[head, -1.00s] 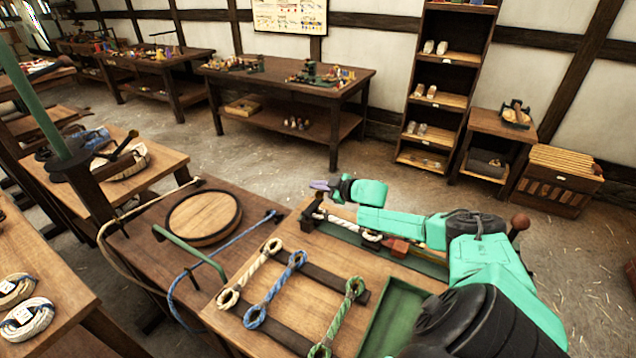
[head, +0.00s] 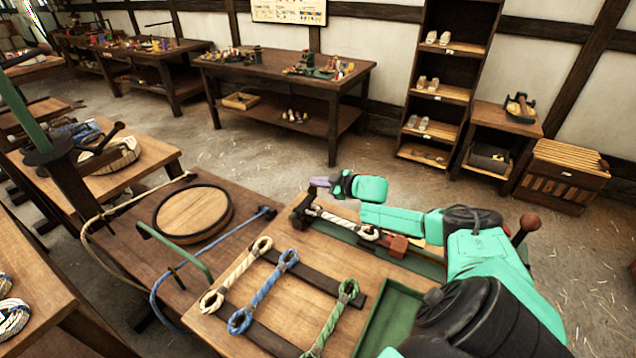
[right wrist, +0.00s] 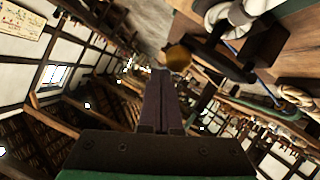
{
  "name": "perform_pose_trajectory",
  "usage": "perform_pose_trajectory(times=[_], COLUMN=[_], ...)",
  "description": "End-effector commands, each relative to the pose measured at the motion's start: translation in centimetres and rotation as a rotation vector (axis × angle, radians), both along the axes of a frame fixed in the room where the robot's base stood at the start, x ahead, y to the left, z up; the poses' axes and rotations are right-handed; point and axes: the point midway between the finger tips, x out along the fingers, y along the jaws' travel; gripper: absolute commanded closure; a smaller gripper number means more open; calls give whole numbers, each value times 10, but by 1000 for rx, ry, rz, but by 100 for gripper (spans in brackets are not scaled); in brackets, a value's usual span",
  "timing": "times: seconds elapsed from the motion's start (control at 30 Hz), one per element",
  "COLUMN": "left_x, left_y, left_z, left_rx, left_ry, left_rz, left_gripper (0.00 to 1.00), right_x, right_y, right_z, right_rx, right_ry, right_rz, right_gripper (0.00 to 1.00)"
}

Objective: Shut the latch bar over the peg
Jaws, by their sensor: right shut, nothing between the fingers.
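A rope-making fixture (head: 425,262) with a green base lies along the far edge of the near workbench. A dark post (head: 301,212) stands at its left end, and a white rope with an eye (head: 345,225) runs along it. My right gripper (head: 320,182) is shut and empty above and beyond that end. In the right wrist view its closed fingers (right wrist: 156,75) point at a round wooden knob (right wrist: 178,57) beside a dark bar (right wrist: 215,62), apparently the latch bar. I cannot tell whether they touch. The peg cannot be made out clearly. My left gripper is not in view.
Three short ropes, including a blue one (head: 265,292), lie across dark strips on the bench. A green tray (head: 383,318) is at its front right. A round wooden lid (head: 193,212) and a green rail (head: 175,250) are to the left. Open floor lies beyond.

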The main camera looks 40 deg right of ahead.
Motion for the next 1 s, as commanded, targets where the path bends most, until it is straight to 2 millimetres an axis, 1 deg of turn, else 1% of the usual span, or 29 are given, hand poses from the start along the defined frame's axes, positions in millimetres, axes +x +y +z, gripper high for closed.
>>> perform_pose_trajectory(times=[0.4, 0.5, 0.67, 0.77, 1.0], left_x=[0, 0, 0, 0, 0], left_y=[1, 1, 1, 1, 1], left_z=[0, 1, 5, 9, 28], left_rx=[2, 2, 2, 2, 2], left_ry=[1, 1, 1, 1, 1], left_rz=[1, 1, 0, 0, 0], left_gripper=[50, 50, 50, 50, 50], right_x=[0, -3, -18, -29, -57], right_y=[0, -1, -2, -2, -5], right_z=[-1, -1, 2, 9, 25], right_rx=[-1, -1, 2, -2, 0], right_ry=[2, 4, 8, 9, 6], right_rz=[0, -1, -3, 0, 0], right_gripper=[100, 100, 100, 100, 100])
